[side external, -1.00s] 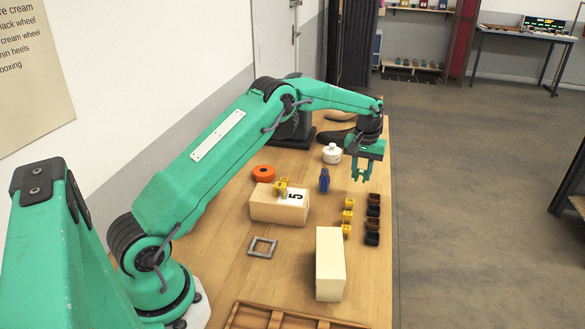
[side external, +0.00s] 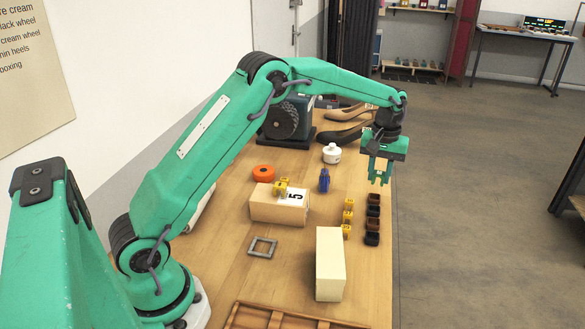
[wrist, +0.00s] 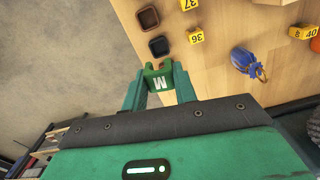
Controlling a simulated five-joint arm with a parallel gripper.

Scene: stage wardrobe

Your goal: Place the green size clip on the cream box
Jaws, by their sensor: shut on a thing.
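My gripper (side external: 380,174) is shut on the green size clip (wrist: 160,80), which shows a white M in the wrist view. It holds the clip up over the right edge of the table, beyond the row of dark cups. A plain cream box (side external: 330,265) lies on the table nearer the camera. A second pale, more tan box (side external: 268,208) lies to its left and farther back, with a white card marked 5 and a yellow clip (side external: 281,187) on top. In the side view the green clip barely stands out from the green fingers.
Several yellow number clips (side external: 348,217) stand beside brown and black cups (side external: 373,211). A blue item (side external: 324,180), a white pot (side external: 332,153), an orange ring (side external: 264,173) and a grey frame (side external: 262,247) are spread around. A wooden tray (side external: 290,318) is at the front.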

